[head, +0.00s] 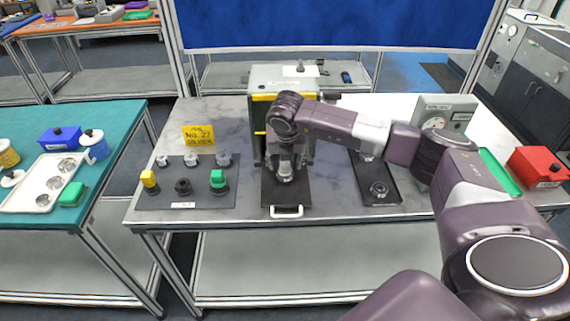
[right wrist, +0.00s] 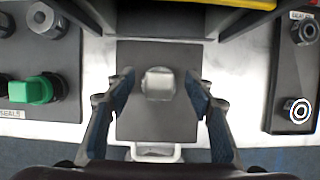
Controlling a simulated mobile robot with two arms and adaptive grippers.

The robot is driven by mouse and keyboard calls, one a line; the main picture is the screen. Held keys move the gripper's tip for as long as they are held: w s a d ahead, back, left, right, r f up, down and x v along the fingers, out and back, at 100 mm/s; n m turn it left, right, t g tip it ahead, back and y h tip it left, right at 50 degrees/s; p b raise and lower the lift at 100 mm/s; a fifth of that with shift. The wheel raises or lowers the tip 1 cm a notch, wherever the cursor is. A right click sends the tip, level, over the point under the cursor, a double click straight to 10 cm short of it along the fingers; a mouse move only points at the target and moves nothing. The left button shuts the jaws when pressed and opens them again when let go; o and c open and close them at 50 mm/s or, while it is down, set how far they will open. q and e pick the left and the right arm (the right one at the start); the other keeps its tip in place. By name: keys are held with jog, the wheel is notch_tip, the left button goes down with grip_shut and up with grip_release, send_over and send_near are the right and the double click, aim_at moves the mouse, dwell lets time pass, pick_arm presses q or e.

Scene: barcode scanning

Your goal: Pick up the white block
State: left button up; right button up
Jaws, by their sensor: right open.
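The white block (right wrist: 158,83) shows in the right wrist view as a small pale, rounded block on a dark drawer-like tray (right wrist: 138,122) with a white handle. My right gripper (right wrist: 159,78) is open, with one finger on each side of the block and visible gaps between. In the head view my right gripper (head: 285,165) points down over the same dark tray (head: 286,194) on the grey table. There the gripper largely hides the block. I cannot tell the height of the fingertips above the tray. My left gripper is not in view.
A cabinet with yellow edging (head: 284,78) stands right behind the tray. A dark plate with colored knobs (head: 186,200) lies to the left, near a yellow sign (head: 199,136). Another dark plate with round fittings (head: 377,190) lies to the right. A red box (head: 540,167) is farther right.

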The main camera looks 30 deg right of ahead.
jog(key=c, duration=1.2)
jog(key=shift+c, duration=0.2)
jog(key=shift+r, duration=0.1)
